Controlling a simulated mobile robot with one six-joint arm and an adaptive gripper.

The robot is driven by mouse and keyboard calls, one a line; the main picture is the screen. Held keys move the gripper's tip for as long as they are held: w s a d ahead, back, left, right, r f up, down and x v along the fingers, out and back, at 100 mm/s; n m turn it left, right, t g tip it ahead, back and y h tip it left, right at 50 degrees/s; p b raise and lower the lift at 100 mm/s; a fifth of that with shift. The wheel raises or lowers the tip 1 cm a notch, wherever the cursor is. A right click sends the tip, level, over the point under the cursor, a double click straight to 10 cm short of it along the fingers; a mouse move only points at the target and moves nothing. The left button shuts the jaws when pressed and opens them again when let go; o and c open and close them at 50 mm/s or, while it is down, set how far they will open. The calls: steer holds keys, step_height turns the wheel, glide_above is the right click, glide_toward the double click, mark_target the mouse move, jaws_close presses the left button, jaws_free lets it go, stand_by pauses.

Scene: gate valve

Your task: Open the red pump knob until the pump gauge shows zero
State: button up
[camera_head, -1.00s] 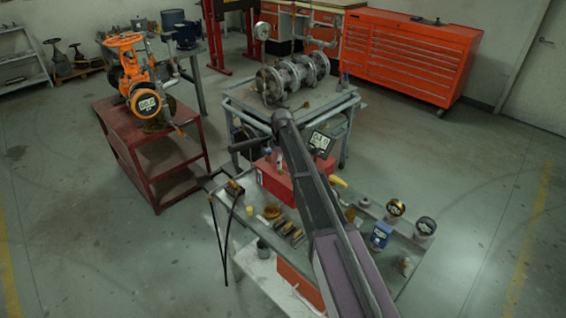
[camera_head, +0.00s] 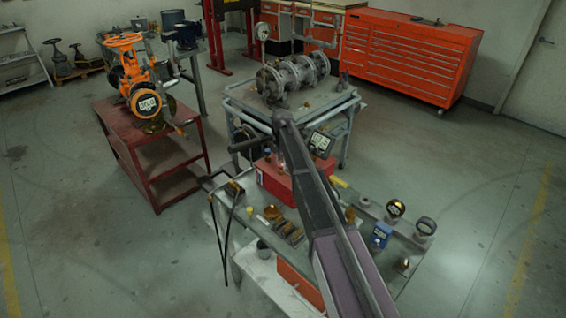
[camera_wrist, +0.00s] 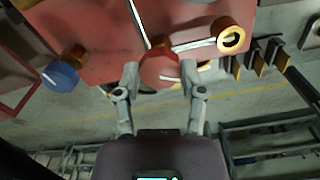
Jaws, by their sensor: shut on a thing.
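The red pump knob (camera_wrist: 160,68) is in the middle of the wrist view, in front of the red pump body (camera_wrist: 100,42). My gripper (camera_wrist: 160,76) is shut on it, one finger on each side. In the head view the red pump (camera_head: 283,184) stands on the grey cart, and my arm crosses in front of it. My gripper and the knob are hidden there.
A blue knob (camera_wrist: 62,76) and a brass ring fitting (camera_wrist: 230,38) flank the red knob. The cart (camera_head: 228,205) carries tools and round gauges. An orange valve (camera_head: 140,85) stands on a red table (camera_head: 145,160) at left. Floor at right is clear.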

steer(key=n, duration=0.4)
steer(key=shift+s+n, duration=0.1)
steer(key=shift+n, duration=1.8)
steer(key=o, duration=1)
steer(key=shift+o, duration=0.7)
